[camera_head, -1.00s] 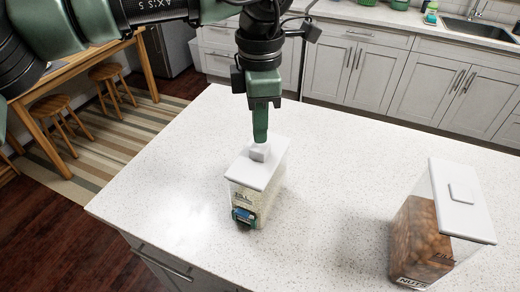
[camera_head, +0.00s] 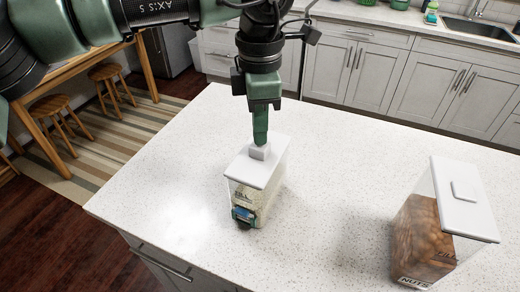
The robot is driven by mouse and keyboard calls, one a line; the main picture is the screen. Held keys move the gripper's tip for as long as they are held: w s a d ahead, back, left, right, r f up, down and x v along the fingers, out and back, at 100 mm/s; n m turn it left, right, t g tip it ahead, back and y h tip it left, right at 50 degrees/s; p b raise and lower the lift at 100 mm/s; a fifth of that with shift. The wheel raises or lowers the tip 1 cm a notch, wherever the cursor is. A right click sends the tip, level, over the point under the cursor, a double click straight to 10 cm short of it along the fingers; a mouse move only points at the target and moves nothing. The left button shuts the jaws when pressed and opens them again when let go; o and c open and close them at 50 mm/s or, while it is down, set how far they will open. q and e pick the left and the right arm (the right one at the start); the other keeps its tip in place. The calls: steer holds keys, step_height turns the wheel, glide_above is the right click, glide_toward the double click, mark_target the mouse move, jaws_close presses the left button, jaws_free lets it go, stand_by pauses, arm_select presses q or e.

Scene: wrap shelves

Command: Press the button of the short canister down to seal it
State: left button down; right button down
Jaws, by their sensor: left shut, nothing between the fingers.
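The short canister (camera_head: 250,203) stands upright on the white speckled counter, left of centre. It has clear sides with pale contents, a white lid (camera_head: 252,170) and a label low on its front. Its raised white button (camera_head: 260,152) stands up from the lid. My left gripper (camera_head: 260,141) points straight down, shut and empty, with its fingertips right at the top of the button. They look to be touching it or almost so. My right gripper is out of view.
A taller canister of nuts (camera_head: 425,243) with a white lid stands at the right of the counter (camera_head: 330,165). The counter between the two canisters is clear. Stools, a striped rug and grey cabinets lie beyond the counter.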

arm_select(q)
steer(key=shift+f+b, duration=1.15)
steer(key=shift+f, duration=0.5)
steer(key=shift+r+p, duration=2.7)
steer(key=shift+r, duration=1.2)
